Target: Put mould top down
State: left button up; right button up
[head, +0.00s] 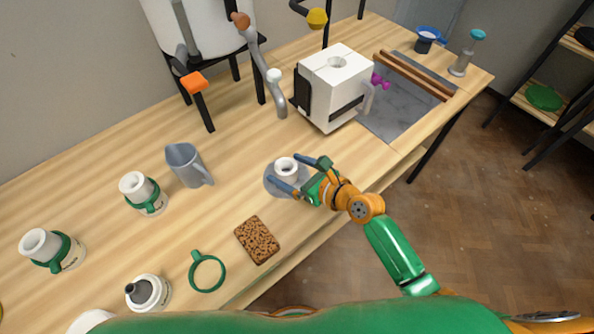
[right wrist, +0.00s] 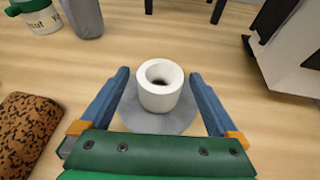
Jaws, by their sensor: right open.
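A short white ring-shaped piece (head: 286,167) with a hole in its top stands upright on a round grey disc (head: 272,186) on the bench. I cannot tell whether it is the mould top. My right gripper (head: 284,170) is open, with its blue fingers on either side of this piece. In the right wrist view the piece (right wrist: 160,92) is between the fingers (right wrist: 160,76), with a gap on both sides. A white block-shaped mould (head: 335,75) with a round hole on top stands further back, with a purple knob (head: 378,81) at its side. My left gripper is out of view.
A brown speckled sponge (head: 257,240) and a green ring (head: 207,272) lie near the front edge. Wooden bars (head: 415,76) lie beyond the mould.

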jog(key=p+v, duration=0.1)
jog(key=v, duration=1.1)
